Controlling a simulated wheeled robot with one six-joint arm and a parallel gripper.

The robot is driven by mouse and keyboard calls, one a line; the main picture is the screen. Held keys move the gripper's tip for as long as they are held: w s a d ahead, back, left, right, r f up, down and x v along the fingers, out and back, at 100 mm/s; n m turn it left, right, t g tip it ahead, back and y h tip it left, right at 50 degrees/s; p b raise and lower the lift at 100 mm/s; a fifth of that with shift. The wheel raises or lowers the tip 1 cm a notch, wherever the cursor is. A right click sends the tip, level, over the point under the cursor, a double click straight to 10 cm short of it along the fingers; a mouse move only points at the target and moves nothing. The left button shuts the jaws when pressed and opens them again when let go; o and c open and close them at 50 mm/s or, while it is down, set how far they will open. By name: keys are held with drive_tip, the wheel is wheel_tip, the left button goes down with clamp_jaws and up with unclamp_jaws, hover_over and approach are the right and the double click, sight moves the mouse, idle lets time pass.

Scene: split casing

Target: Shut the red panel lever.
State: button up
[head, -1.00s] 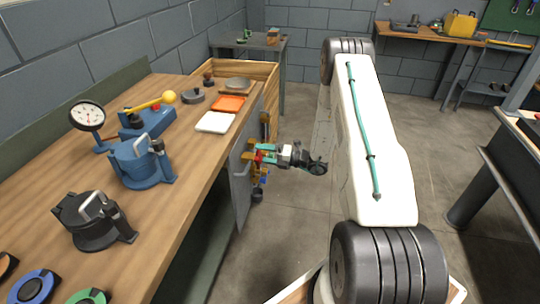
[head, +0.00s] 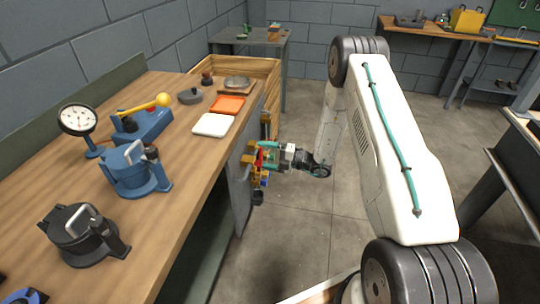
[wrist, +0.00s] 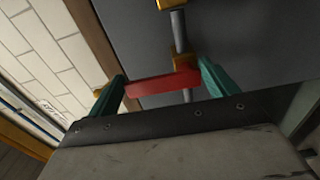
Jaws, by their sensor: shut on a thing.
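The red panel lever (wrist: 163,88) lies between the two teal fingers of my gripper (wrist: 165,86) in the wrist view. My gripper is shut on it. Behind it, a grey rod with yellow brackets (wrist: 183,57) runs along the dark grey panel (wrist: 240,45). In the head view my gripper (head: 266,157) is at the panel on the workbench's right side, and a bit of the red lever (head: 259,160) shows among the fingers. The rest of the lever is hidden there by my gripper.
The wooden workbench (head: 190,165) on the left carries a blue clamp device (head: 130,172), a black one (head: 80,232), a white tray (head: 211,125) and an orange tray (head: 228,105). A wooden crate side (head: 262,72) stands beyond.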

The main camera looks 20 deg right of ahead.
drive_tip(key=o, duration=1.2)
drive_tip(key=shift+o, duration=0.2)
drive_tip(key=shift+d, duration=0.1)
drive_tip(key=v, duration=0.7)
drive_tip(key=shift+s+d, duration=0.25)
drive_tip(key=shift+d, duration=0.05)
